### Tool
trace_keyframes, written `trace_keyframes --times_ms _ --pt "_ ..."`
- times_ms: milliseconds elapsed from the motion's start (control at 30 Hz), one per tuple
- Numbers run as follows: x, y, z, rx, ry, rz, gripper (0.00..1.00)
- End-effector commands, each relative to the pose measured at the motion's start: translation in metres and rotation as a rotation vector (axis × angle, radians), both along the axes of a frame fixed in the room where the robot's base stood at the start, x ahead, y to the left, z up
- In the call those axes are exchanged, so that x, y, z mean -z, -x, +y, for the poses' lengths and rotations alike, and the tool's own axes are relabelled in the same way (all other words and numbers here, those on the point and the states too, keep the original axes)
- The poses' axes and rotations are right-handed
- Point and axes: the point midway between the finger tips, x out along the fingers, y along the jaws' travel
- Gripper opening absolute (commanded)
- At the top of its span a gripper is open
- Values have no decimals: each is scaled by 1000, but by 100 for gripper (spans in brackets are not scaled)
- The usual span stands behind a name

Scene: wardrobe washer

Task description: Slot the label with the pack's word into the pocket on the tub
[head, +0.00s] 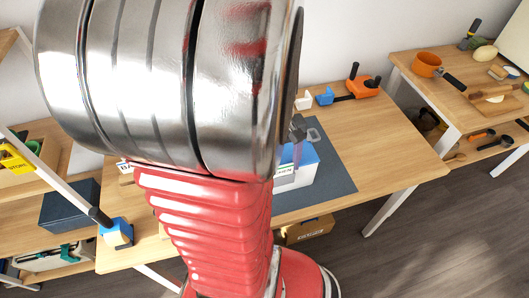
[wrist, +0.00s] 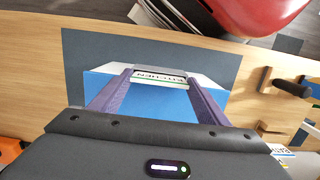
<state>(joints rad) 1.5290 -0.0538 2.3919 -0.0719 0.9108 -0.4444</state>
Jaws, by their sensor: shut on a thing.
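A label reading KITCHEN (wrist: 160,78) shows upside down in the wrist view, between the fingertips of my gripper (wrist: 158,82). My gripper is shut on it. The tub (wrist: 150,100), white with a blue top, lies below and around the fingers on a dark mat. In the head view the tub (head: 304,172) is partly behind my arm, with a label with green marking (head: 284,170) at its near side and my gripper (head: 297,150) over it. The tub's pocket is not clear, and I cannot tell whether the label is in it. The pack with the word is not identifiable.
The dark mat (head: 335,170) lies on the wooden table. Another label, partly cut off (wrist: 282,150), lies at the wrist view's lower right. My arm hides the table's middle.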

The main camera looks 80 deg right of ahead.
Motion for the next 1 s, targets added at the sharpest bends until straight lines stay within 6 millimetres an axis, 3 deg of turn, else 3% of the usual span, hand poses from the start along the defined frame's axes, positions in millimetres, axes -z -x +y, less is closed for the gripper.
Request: trace_keyframes --times_ms 167,200,467,767,1000 --pt "3 0 0 0 -1 1 48" --pt "3 0 0 0 0 0 72" --pt "3 0 0 0 0 0 90" --pt "2 0 0 0 0 0 91" --pt "-17 -1 -2 0 2 0 91"
